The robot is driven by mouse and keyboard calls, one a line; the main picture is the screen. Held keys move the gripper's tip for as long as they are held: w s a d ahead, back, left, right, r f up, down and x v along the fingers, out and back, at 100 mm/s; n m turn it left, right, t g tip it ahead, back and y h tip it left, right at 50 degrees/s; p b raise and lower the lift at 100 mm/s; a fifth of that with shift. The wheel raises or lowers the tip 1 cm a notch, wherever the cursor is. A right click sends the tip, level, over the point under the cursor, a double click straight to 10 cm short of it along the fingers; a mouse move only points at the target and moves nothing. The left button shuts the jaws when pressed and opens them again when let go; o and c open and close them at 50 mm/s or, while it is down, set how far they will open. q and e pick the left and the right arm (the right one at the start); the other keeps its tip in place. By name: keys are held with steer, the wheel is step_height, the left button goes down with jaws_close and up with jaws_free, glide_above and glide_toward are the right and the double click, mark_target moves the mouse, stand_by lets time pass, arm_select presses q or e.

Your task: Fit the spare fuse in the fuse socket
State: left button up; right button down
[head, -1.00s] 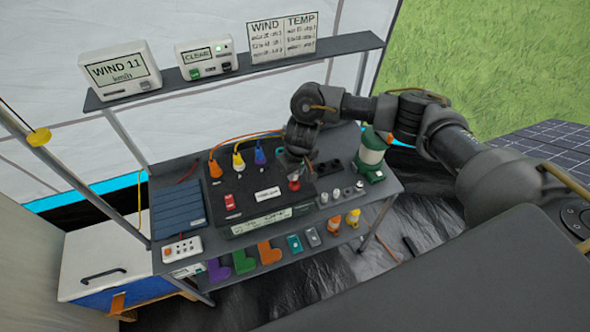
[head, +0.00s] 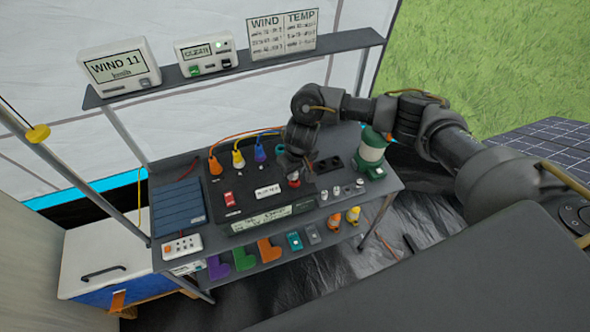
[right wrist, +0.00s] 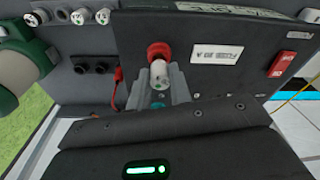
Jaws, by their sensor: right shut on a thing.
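My right gripper (right wrist: 157,92) is shut on a white fuse (right wrist: 159,72) in the right wrist view. The fuse's far end is at the red fuse socket (right wrist: 158,50) on the dark panel box (right wrist: 215,80). I cannot tell how deep the fuse sits in the socket. In the head view my right gripper (head: 294,172) reaches down to the box (head: 250,203), and the red socket (head: 293,181) shows just below it. The fuse is mostly hidden there. My left gripper is not in view.
Several small white-topped cylinders (head: 337,192) stand on the bench to the right of the box. A green lantern (head: 371,150) stands behind them. A red switch (head: 229,199) and coloured plugs (head: 238,158) are on the box. A shelf (head: 240,72) with displays is above.

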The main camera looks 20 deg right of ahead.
steer(key=shift+f, duration=0.9)
steer(key=c, duration=1.2)
jaws_free()
steer(key=r, duration=0.3)
steer(key=s+r, duration=0.1)
steer(key=r, duration=0.3)
steer(key=r+p, duration=0.1)
steer(key=r, duration=0.2)
steer(key=shift+s+d+r, duration=0.2)
steer(key=shift+s+r, duration=0.1)
steer(key=shift+r, duration=0.05)
